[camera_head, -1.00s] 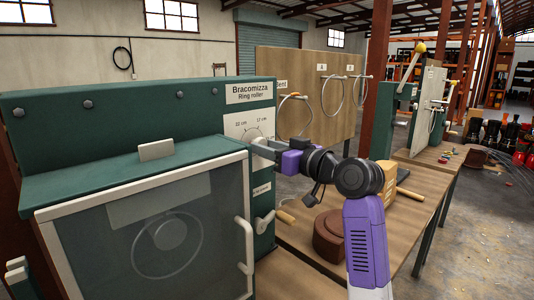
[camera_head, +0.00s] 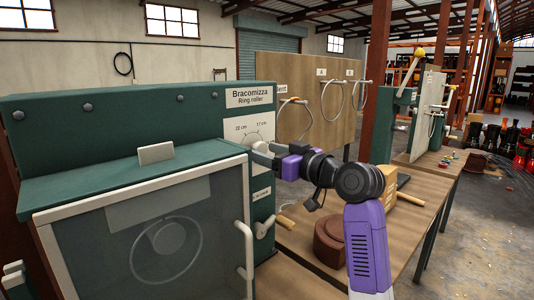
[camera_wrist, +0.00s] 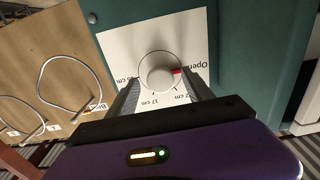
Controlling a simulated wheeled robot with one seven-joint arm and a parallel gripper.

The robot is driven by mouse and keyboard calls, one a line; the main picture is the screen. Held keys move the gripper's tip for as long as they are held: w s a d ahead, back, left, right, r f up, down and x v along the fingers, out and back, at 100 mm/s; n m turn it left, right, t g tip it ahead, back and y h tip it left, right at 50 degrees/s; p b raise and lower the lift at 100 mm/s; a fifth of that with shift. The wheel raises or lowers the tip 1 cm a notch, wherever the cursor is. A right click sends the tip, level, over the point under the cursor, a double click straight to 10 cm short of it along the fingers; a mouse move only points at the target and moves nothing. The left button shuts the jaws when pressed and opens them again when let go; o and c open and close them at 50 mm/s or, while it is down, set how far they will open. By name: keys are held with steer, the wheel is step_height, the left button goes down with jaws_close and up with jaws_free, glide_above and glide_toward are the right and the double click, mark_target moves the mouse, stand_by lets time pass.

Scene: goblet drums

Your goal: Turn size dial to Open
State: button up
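The size dial (camera_wrist: 160,74) is a round pale knob with a red mark on a white label plate. In the wrist view the red mark points right, toward the word "Open". Labels for cm sizes also ring the dial. In the head view the dial's plate (camera_head: 247,130) is on the green ring roller (camera_head: 205,106), under its name sign. My gripper (camera_wrist: 163,82) is at the dial, one finger on each side of the knob. Gaps show between the fingers and the knob, so it looks open. In the head view my gripper (camera_head: 266,150) hides part of the dial.
The roller's clear-fronted door (camera_head: 165,240) with a pale handle (camera_head: 246,255) is left of my arm. A small lever (camera_head: 264,228) is below the dial. The wooden bench (camera_head: 415,205) holds a brown round block (camera_head: 330,238). A board (camera_head: 310,100) with hanging rings stands behind.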

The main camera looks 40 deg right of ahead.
steer(key=s, duration=0.8)
steer(key=shift+d+b, duration=0.15)
steer(key=shift+b, duration=0.2)
steer(key=shift+w+r, duration=0.1)
